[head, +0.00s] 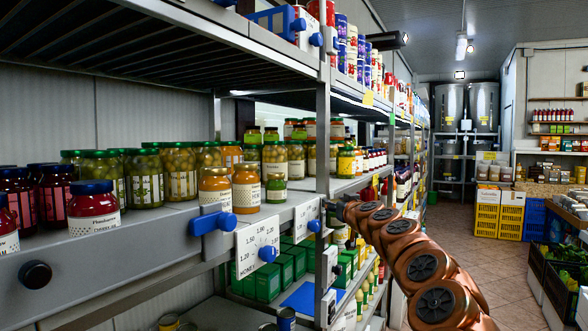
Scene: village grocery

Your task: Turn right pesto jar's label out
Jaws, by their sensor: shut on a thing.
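My brown arm reaches from the lower right to the shelf's front edge. Its dark far end, where my gripper (338,209) is, shows beside the grey upright. I cannot make out its fingers or anything between them. A small green jar with a green lid (276,188), possibly pesto, stands at the shelf front left of the upright, its pale label partly showing. Another green-lidded jar (345,163) stands just right of the upright, above my arm's end. I cannot tell which jar is the right pesto jar, and its label cannot be read.
Two orange jars (246,188) stand left of the small green jar, with taller green jars (180,175) and red jars (94,207) further left. Price cards (257,247) and blue knobs (213,222) stick out from the shelf edge. The tiled aisle (460,245) on the right is open.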

